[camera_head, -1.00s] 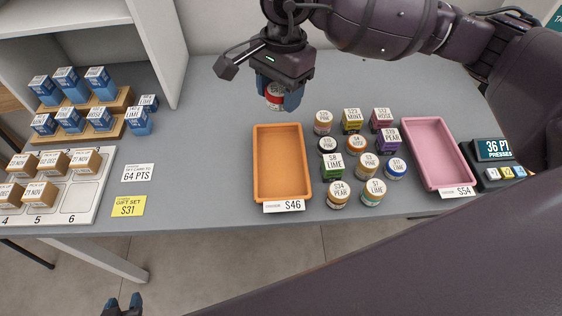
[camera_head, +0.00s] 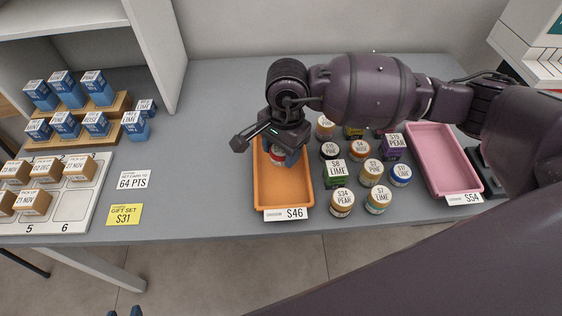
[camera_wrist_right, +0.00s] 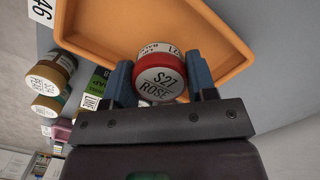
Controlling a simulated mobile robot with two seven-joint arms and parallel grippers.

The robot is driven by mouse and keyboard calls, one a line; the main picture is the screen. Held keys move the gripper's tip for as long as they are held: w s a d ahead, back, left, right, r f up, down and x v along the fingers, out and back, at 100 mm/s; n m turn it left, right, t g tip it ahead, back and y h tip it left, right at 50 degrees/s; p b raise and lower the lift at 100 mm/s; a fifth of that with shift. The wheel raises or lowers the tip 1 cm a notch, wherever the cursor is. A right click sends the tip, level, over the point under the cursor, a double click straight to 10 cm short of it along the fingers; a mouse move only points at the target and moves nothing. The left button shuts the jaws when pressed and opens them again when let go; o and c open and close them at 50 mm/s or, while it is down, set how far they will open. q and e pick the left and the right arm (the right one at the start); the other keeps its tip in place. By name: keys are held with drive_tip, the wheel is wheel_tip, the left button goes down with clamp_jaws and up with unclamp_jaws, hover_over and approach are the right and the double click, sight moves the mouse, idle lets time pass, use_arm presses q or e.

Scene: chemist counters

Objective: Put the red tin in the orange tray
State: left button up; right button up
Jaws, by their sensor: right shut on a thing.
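The red tin (camera_wrist_right: 160,82), with a white lid label reading "$27 ROSE", is between the fingers of my right gripper (camera_wrist_right: 161,84). The orange tray also shows behind the tin in the right wrist view (camera_wrist_right: 100,28). I cannot tell whether the tin touches the tray floor. My left gripper (camera_head: 124,312) barely shows at the bottom edge.
Several jars and small boxes, such as a green box (camera_head: 335,174), stand close to the tray's right side. A pink tray (camera_head: 440,160) is farther right. A yellow card (camera_head: 125,215) lies left.

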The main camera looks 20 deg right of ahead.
sight(281, 171)
wheel_tip(281, 171, down, 4)
drive_tip(key=shift+f+b, duration=0.2)
drive_tip(key=shift+b, duration=0.15)
drive_tip(key=shift+f, duration=0.3)
drive_tip(key=shift+f, duration=0.15)
drive_tip(key=o, duration=1)
